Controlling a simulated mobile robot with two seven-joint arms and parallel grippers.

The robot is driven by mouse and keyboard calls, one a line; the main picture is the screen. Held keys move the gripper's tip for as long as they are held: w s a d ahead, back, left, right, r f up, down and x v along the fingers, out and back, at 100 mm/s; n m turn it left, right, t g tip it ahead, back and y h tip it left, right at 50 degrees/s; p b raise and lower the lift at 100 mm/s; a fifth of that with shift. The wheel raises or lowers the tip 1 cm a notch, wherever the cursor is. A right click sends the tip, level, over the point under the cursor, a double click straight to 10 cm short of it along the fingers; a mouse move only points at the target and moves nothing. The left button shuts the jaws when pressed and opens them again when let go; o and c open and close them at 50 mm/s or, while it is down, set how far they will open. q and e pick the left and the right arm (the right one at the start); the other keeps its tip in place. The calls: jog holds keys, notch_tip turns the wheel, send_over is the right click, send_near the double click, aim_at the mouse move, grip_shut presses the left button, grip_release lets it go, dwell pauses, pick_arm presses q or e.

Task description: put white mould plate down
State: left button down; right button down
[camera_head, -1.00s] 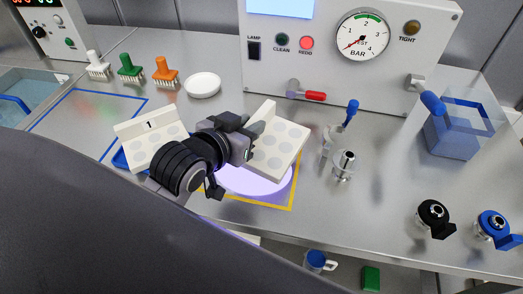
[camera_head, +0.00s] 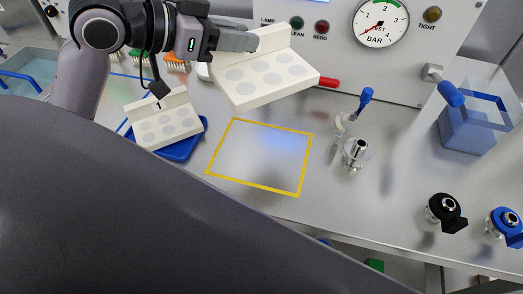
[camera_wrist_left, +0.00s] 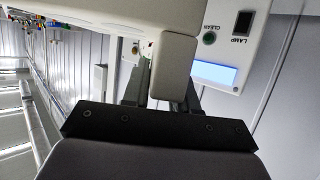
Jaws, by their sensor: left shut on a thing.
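My left gripper (camera_head: 238,40) is shut on a white mould plate (camera_head: 262,78) by its upright rear lip. The plate has two rows of round grey hollows and is tilted in the air, in front of the white machine panel. In the left wrist view the plate (camera_wrist_left: 172,55) fills the upper middle, between the dark fingers. A second white mould plate (camera_head: 166,122) lies on a blue tray (camera_head: 190,147) at the left. A yellow-outlined square (camera_head: 299,190) on the steel bench is bare, with a faint bluish glow. My right gripper is not in view.
A red-tipped lever (camera_head: 328,82) is close to the held plate's right edge. A blue-handled metal fitting (camera_head: 356,152) stands right of the yellow square. A clear blue-tinted box (camera_head: 470,130) and black (camera_head: 445,212) and blue (camera_head: 506,225) fittings are farther right.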

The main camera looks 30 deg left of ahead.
pick_arm(q)
notch_tip(320, 180, down, 20)
jog(key=b, duration=0.3)
jog(key=shift+s+r+b, duration=0.15)
jog(key=shift+r+b, duration=0.05)
jog(key=shift+b, duration=0.15)
jog(key=shift+f, duration=0.15)
jog(key=c, duration=0.9)
grip_release()
jog(key=shift+b+v, duration=0.5)
jog(key=shift+v, duration=5.55)
